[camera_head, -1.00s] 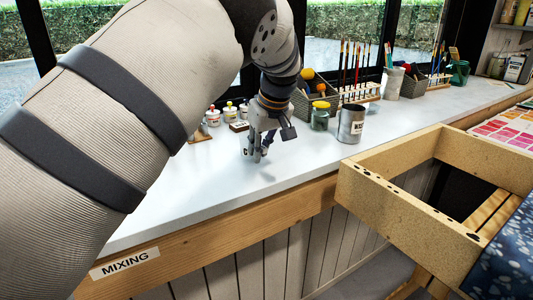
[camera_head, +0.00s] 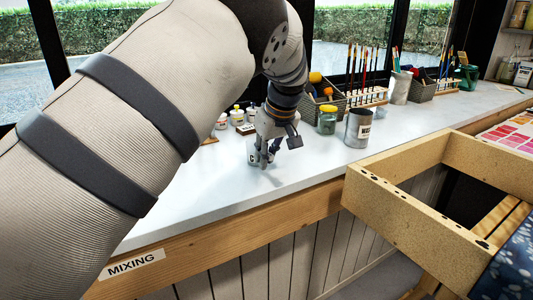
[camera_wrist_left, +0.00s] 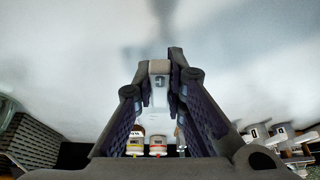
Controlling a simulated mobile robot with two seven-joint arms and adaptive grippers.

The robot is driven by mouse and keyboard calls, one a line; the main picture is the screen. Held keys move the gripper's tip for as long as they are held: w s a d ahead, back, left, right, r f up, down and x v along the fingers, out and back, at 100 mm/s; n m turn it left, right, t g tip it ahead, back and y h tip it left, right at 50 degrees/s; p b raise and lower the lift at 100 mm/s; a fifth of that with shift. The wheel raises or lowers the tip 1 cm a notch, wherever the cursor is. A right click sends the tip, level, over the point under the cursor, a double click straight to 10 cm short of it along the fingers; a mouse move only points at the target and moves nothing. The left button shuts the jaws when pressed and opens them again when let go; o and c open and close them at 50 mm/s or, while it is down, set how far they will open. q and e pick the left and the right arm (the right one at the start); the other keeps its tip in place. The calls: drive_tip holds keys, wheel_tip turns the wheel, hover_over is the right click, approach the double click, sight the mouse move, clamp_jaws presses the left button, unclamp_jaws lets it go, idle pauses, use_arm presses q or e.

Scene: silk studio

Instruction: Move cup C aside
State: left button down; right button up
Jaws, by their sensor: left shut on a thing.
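Cup C (camera_wrist_left: 158,84), small and white with a dark letter on it, is between the fingers of my left gripper in the left wrist view. My left gripper (camera_head: 262,162) is shut on it, low over the white counter (camera_head: 215,195). In the head view only a pale piece of the cup (camera_head: 251,150) shows beside the fingers. I cannot tell whether its base touches the counter. My right gripper is not in view.
More white lettered cups (camera_wrist_left: 256,132) stand at the lower right in the wrist view. Small lidded jars (camera_head: 222,121), a green jar (camera_head: 326,120) and a metal can (camera_head: 358,128) stand behind and right. The counter's front is clear. An open wooden frame (camera_head: 400,205) is at right.

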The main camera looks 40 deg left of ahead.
use_arm(q)
drive_tip(key=c, duration=1.6)
unclamp_jaws()
drive_tip(key=shift+o, duration=0.2)
